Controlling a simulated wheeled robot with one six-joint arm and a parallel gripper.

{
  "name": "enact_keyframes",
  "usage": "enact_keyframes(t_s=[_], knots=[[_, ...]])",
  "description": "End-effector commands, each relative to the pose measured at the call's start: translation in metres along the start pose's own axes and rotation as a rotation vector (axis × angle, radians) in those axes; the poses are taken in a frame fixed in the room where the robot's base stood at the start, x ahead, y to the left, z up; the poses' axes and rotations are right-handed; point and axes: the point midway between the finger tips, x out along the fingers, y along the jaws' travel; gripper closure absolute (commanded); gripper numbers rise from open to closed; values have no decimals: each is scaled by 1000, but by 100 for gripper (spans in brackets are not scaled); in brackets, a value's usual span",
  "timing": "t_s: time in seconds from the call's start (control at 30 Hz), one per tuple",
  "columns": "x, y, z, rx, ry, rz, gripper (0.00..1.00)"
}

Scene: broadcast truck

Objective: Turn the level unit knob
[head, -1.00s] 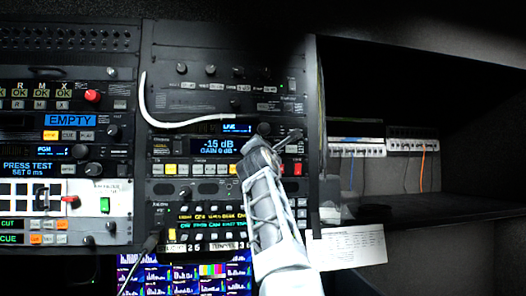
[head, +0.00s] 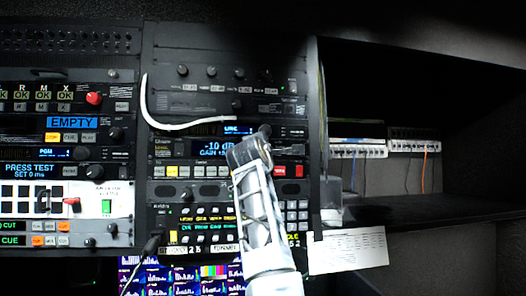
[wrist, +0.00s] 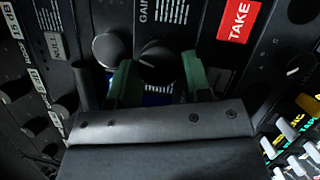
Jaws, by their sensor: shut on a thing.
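The level unit (head: 160,150) is in the middle rack in the head view. Its blue display (head: 215,148) reads -10 dB, with a gain line partly covered by my arm. My gripper (head: 252,148) is at the right of this display and hides the knob there. In the wrist view, the round black level knob (wrist: 160,62) with a white pointer line sits between the two green finger pads of my gripper (wrist: 158,78). The pads are shut on its sides.
A second dark knob (wrist: 110,48) is close beside the left finger. A red TAKE button (wrist: 239,20) is to the right. A white cable (head: 160,122) loops above the unit. An open dark shelf bay (head: 430,205) is at the right.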

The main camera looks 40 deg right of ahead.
Motion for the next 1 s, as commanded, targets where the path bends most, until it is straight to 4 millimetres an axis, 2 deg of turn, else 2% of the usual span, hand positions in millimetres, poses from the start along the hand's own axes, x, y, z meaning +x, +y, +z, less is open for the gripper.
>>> enact_keyframes(t_s=[0.47,0.5,0.7,0.73,1.0], knots=[[0,0,0,7,1,-3,79],[0,0,0,7,1,-3,52],[0,0,0,6,1,-3,32],[0,0,0,6,1,-3,30],[-2,-1,0,6,0,-2,30]])
